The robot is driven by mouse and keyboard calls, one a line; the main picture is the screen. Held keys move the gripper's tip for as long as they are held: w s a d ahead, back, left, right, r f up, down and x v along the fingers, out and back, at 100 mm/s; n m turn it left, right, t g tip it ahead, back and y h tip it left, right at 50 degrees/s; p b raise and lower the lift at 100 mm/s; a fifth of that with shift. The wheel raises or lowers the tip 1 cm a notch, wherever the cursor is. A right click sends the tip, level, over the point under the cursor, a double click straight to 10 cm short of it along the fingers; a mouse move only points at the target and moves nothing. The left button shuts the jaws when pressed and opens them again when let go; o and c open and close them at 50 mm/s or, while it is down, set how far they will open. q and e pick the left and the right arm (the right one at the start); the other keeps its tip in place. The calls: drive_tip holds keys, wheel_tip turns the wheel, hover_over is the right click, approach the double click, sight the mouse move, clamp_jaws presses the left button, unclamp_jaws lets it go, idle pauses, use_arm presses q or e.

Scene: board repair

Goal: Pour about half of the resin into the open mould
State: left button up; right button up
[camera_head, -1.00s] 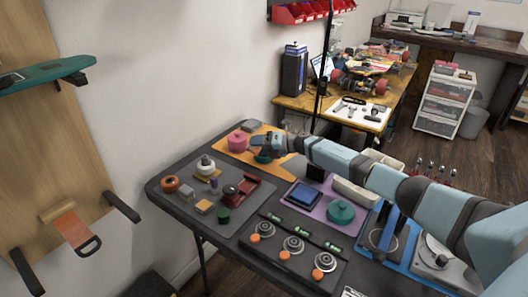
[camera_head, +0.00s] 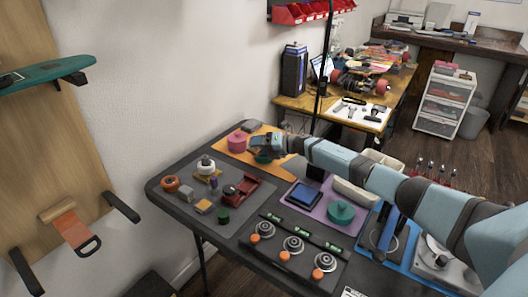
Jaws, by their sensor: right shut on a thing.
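My right arm comes in from the right, and its gripper (camera_head: 262,151) is over the orange mat (camera_head: 225,152) at the table's far side. It is shut on a small teal-green thing (camera_head: 262,159), mostly hidden by the gripper. I cannot tell if it is the resin container or how full it is. A pink lidded pot (camera_head: 238,141) stands just left of the gripper. A dark blue square tray-like thing (camera_head: 303,195) lies on the purple mat (camera_head: 318,211), beside a teal lidded pot (camera_head: 341,212). I cannot tell which thing is the open mould. My left gripper is out of view.
A grey mat (camera_head: 181,208) on the left holds several small parts and a red vice-like tool (camera_head: 242,189). A dark panel (camera_head: 270,258) with several round dials lies in front. A blue mat (camera_head: 370,251) is on the right. A wall rises close behind the table.

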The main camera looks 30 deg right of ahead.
drive_tip(key=shift+s+a+m, duration=0.1)
drive_tip(key=shift+a+m, duration=0.1)
drive_tip(key=shift+m, duration=0.1)
idle(0.7)
idle(0.5)
drive_tip(key=shift+r+m+y, duration=0.2)
drive_tip(key=shift+m+y, duration=0.2)
drive_tip(key=shift+m, duration=0.1)
idle(0.8)
